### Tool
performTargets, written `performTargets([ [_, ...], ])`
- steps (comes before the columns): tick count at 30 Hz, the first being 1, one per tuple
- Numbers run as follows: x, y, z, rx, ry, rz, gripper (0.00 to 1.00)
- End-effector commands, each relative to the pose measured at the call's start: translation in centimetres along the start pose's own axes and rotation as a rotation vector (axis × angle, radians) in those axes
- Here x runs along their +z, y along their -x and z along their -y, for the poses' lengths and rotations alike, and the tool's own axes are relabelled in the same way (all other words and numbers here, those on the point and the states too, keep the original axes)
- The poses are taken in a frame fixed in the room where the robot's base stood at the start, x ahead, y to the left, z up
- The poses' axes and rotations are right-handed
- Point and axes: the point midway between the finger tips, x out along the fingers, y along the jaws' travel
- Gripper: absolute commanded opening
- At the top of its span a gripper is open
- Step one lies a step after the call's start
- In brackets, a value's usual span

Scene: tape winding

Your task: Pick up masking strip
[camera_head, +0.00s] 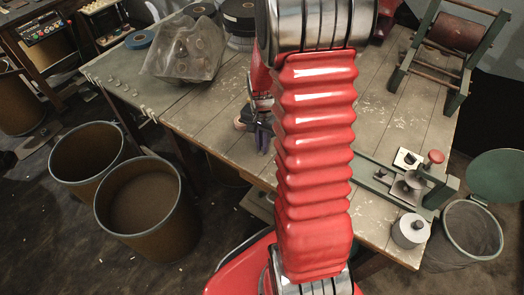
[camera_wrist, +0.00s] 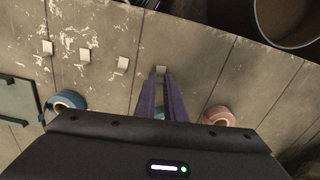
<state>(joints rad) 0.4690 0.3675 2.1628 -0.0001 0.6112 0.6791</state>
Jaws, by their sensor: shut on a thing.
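A small pale masking strip (camera_wrist: 161,69) shows at the tips of my purple fingers in the wrist view. My gripper (camera_wrist: 160,78) is shut on it, above the wooden table near the edge. In the head view my gripper (camera_head: 262,138) is partly hidden behind my red arm, and the held strip cannot be made out.
A blue tape roll (camera_wrist: 65,102) and a pinkish roll (camera_wrist: 218,116) lie on either side of my gripper. A bin (camera_wrist: 258,22) stands beyond the table edge. A clear bag (camera_head: 183,55), a red-knobbed device (camera_head: 412,184) and a green stand (camera_head: 447,45) occupy the table (camera_head: 205,115).

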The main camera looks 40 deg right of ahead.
Motion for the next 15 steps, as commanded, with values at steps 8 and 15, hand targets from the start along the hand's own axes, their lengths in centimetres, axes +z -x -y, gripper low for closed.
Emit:
performTargets([
  [8,0.0,0.0,0.0,0.0,0.0,0.0,0.0],
  [15,0.0,1.2,0.1,-0.001,0.0,-0.001,0.0],
])
